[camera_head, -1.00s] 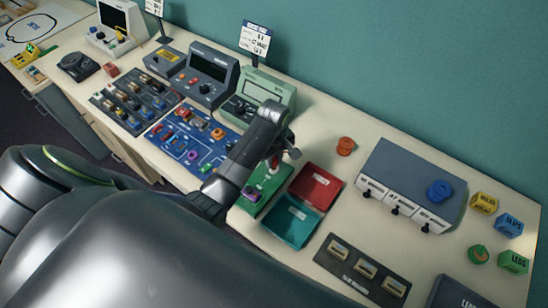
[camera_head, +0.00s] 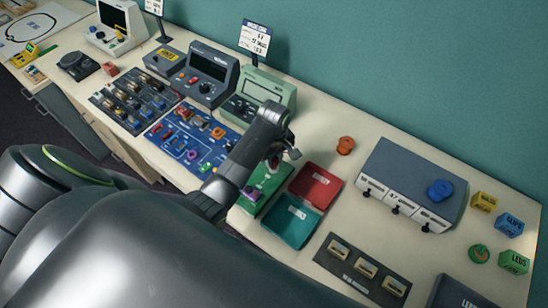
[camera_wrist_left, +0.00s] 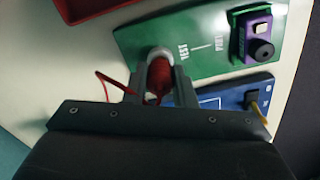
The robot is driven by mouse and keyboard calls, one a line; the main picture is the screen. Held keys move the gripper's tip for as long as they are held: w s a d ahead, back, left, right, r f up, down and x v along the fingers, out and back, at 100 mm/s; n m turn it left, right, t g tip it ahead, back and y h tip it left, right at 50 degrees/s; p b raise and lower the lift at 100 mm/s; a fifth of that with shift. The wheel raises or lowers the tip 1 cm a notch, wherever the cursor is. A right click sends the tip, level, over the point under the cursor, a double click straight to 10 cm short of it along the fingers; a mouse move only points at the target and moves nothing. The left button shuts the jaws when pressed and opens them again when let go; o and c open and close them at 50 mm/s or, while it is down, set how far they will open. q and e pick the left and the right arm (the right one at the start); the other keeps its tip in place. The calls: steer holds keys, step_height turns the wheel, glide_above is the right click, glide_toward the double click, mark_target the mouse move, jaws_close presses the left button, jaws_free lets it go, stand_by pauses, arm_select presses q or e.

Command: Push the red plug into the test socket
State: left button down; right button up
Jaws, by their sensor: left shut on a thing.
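My left gripper (camera_head: 280,155) is over the back part of a green board (camera_head: 268,181) on the bench. In the left wrist view, the gripper (camera_wrist_left: 161,72) is shut on the red plug (camera_wrist_left: 158,84), from which a red wire runs off to the left. The plug's front end is at the green board (camera_wrist_left: 207,48), beside the printed word TEST. The test socket is hidden by the plug and the fingers, so I cannot tell how deep the plug sits. My right gripper is not in view.
A purple block with a black knob (camera_wrist_left: 261,49) sits on the green board. A blue board (camera_wrist_left: 232,96) lies close by. Red (camera_head: 334,196) and teal (camera_head: 275,233) trays lie right of the green board. A light green instrument (camera_head: 281,90) stands behind.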

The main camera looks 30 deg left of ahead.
arm_select(q)
steer(key=shift+f, duration=0.6)
stand_by(0.4)
steer(key=c, duration=0.6)
jaws_free()
steer(key=shift+c, duration=0.2)
steer(key=shift+r, duration=0.15)
steer(key=shift+r, duration=3.85)
